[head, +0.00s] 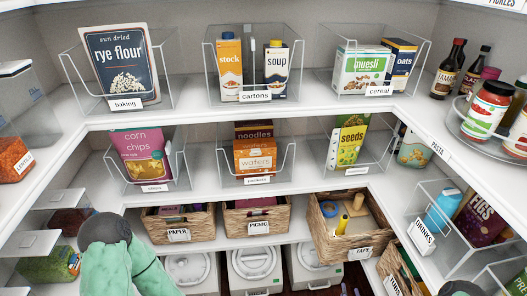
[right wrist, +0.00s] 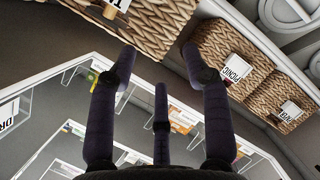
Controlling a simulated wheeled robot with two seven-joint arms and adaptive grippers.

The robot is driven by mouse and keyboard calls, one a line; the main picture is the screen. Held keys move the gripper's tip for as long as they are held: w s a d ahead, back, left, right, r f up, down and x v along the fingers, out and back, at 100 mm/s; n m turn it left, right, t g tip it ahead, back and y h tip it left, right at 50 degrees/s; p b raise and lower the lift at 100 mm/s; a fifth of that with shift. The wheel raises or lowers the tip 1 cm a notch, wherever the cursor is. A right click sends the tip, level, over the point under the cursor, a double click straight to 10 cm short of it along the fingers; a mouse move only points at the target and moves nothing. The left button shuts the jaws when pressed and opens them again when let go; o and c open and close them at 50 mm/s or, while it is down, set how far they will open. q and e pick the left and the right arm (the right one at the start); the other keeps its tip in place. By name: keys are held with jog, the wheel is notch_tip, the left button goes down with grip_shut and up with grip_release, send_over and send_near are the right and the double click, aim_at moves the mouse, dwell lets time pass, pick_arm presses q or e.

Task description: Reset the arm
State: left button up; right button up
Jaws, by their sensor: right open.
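My right gripper (right wrist: 160,65) shows in the right wrist view with its dark fingers spread apart and nothing between them. It points toward woven baskets, with the picnic basket (right wrist: 215,52) past its right finger and another basket (right wrist: 150,25) above and between the fingers. I cannot tell whether a finger touches a basket. In the head view, a teal and grey arm of mine (head: 112,262) rises at the lower left; its gripper is not visible. Small dark tips (head: 344,289) at the bottom edge may be right gripper fingers.
White shelves (head: 330,112) wrap around, with clear bins of groceries such as the rye flour (head: 122,62). Baskets labelled paper (head: 180,221), picnic (head: 257,216) and tape (head: 345,228) line the lower shelf. Lidded containers (head: 253,262) stand below. A drinks bin (head: 440,215) is at the right.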

jog(key=s+a+f+m+g+y, duration=0.2)
jog(key=a+m+g, duration=0.1)
jog(key=a, duration=0.3)
jog(key=s+a+f+m+g+y+p, duration=0.1)
jog(key=a+m+g+y, duration=0.15)
jog(key=a, duration=0.25)
jog(key=s+a+f+m+g+y, duration=0.1)
jog(key=s+a+f+m+g, duration=0.1)
jog(key=a+m+g, duration=0.3)
jog(key=s+a+r+m+g, duration=0.2)
jog(key=s+a+m+g, duration=0.1)
jog(key=s+a, duration=0.3)
jog(key=shift+s+y, duration=0.35)
jog(key=shift+s, duration=0.5)
